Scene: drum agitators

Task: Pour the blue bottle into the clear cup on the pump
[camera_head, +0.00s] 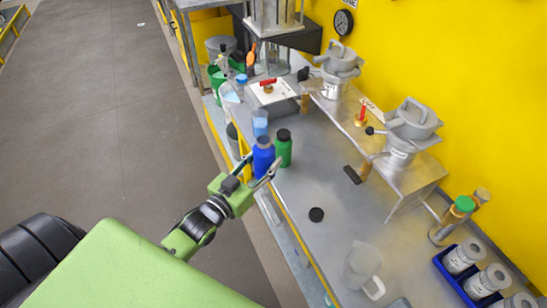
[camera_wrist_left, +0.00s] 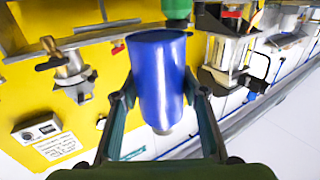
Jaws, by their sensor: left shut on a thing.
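The blue bottle (camera_head: 263,158) is upright at the bench's front edge, between the fingers of my left gripper (camera_head: 262,164). In the left wrist view the blue bottle (camera_wrist_left: 158,82) fills the space between the two fingers of the gripper (camera_wrist_left: 160,108), which is shut on it. I cannot tell whether the bottle touches the bench. A translucent light-blue vessel (camera_head: 260,121) stands just behind the bottle. It may be the clear cup, but its base is partly hidden and I cannot tell whether it is on a pump. My right gripper is not in view.
A green bottle (camera_head: 284,148) with a black cap stands close right of the blue one. A clear jug (camera_head: 361,265) and a blue crate (camera_head: 455,281) are nearer. Grey machines (camera_head: 413,122) line the yellow wall.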

